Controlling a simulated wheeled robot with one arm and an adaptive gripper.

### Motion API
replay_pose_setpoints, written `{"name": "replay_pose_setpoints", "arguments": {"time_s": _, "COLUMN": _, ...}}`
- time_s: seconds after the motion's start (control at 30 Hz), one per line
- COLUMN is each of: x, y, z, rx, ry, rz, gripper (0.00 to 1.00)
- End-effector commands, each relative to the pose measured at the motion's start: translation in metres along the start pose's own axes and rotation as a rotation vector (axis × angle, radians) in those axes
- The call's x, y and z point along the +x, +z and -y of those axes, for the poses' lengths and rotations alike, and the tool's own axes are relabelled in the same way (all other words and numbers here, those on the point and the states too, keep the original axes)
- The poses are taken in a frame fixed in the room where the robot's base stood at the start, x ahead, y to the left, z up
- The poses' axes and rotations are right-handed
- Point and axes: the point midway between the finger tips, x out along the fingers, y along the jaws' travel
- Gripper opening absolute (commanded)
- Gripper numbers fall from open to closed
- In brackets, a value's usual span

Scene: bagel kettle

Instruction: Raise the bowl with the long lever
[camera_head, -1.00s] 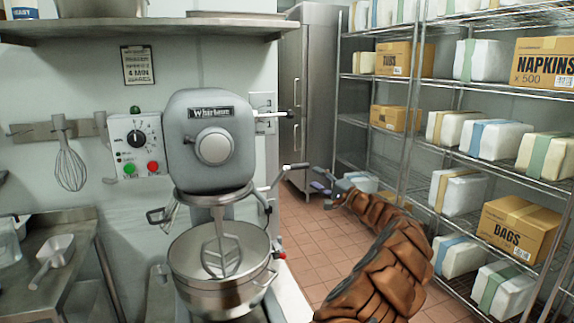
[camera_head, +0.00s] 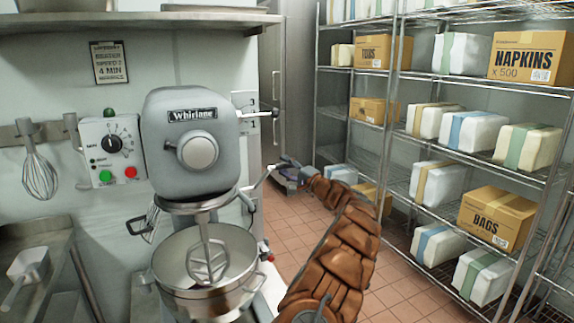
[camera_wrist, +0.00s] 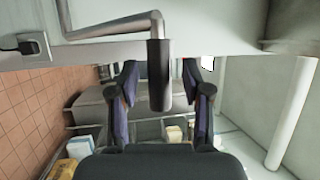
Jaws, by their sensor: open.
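The grey stand mixer (camera_head: 190,150) stands on the left in the head view, with its steel bowl (camera_head: 205,292) below the head and a flat beater reaching into the bowl. The long lever (camera_head: 258,181) sticks out from the mixer's right side. In the wrist view the lever (camera_wrist: 158,75) is a bent metal rod with a black grip that hangs between my two fingers. My gripper (camera_wrist: 161,66) is open, with a finger on each side of the grip and gaps visible. In the head view my gripper (camera_head: 288,168) is small beside the lever's end, and contact there cannot be told.
A shorter rod with a black knob (camera_head: 275,112) sits higher on the mixer. A control box (camera_head: 113,150) is on the wall to the left. Wire shelves with boxes (camera_head: 497,217) stand on the right. Tiled floor (camera_head: 300,222) lies open between.

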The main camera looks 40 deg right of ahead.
Motion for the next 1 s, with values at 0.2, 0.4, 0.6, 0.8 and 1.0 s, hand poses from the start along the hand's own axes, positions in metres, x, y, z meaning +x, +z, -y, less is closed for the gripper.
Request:
{"name": "replay_pose_setpoints", "arguments": {"time_s": 0.2, "x": 0.0058, "y": -0.0019, "z": -0.0011, "rx": 0.001, "ry": 0.001, "rz": -0.003, "gripper": 0.49}}
{"name": "replay_pose_setpoints", "arguments": {"time_s": 0.4, "x": 0.0055, "y": -0.0026, "z": -0.0009, "rx": 0.001, "ry": 0.000, "rz": -0.004, "gripper": 0.49}}
{"name": "replay_pose_setpoints", "arguments": {"time_s": 0.6, "x": 0.0053, "y": -0.0027, "z": -0.0006, "rx": 0.001, "ry": 0.000, "rz": -0.004, "gripper": 0.34}}
{"name": "replay_pose_setpoints", "arguments": {"time_s": 0.8, "x": 0.0054, "y": -0.0025, "z": -0.0007, "rx": 0.001, "ry": 0.000, "rz": -0.004, "gripper": 0.13}}
{"name": "replay_pose_setpoints", "arguments": {"time_s": 1.0, "x": 0.0055, "y": -0.0023, "z": -0.0006, "rx": 0.001, "ry": 0.000, "rz": -0.003, "gripper": 0.00}}
